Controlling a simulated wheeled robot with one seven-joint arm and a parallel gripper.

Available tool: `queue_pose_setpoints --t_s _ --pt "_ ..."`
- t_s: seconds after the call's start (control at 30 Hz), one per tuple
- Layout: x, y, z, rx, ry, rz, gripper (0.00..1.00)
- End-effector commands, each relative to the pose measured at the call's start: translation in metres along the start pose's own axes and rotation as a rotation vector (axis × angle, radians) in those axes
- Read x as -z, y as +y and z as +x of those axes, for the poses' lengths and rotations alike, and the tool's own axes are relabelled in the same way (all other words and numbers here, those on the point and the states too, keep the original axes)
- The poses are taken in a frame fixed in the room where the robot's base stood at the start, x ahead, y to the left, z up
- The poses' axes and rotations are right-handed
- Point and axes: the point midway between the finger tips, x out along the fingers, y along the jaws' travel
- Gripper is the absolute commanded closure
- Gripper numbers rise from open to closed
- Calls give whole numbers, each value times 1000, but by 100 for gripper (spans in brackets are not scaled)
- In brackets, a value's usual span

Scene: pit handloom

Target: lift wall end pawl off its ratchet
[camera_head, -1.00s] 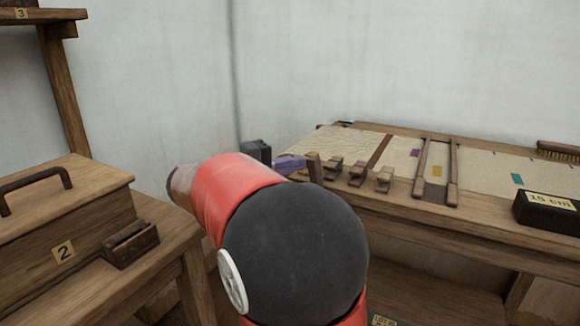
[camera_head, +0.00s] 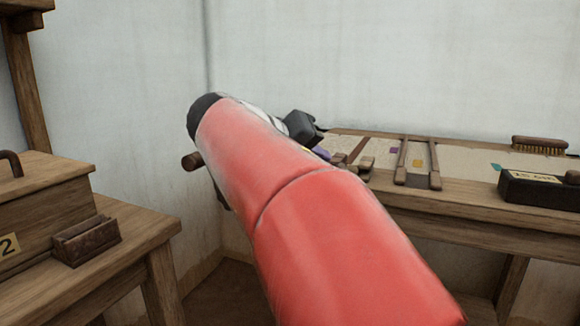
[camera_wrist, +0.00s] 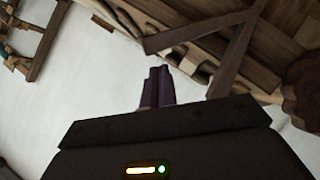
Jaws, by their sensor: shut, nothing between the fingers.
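My gripper shows in the wrist view (camera_wrist: 157,88) as two purple fingers pressed together, shut with nothing between them. In the head view my red arm covers the middle, and only a little purple of the gripper (camera_head: 321,153) shows by the left end of the bench. I cannot make out the wall end pawl or its ratchet in either view. In the wrist view, dark wooden bars (camera_wrist: 205,31) cross beyond the fingertips, with a gap between. A brown rounded wooden end (camera_head: 192,161) sticks out left of my arm.
A wooden bench (camera_head: 480,215) along the wall holds sheets, wooden pieces, a brush (camera_head: 540,146) and a black block (camera_head: 540,190). A table (camera_head: 145,228) with a box (camera_head: 45,205) and small brown holder (camera_head: 86,240) stands left. A dark brown lump (camera_wrist: 303,92) is right in the wrist view.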

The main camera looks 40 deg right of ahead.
Motion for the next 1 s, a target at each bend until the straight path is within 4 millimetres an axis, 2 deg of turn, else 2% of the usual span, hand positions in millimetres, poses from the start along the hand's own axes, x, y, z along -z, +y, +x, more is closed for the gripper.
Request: queue_pose_setpoints --t_s 0.3,1.0 --pt "-13 6 9 67 0 103 100" --pt "-16 8 12 78 -11 120 100"
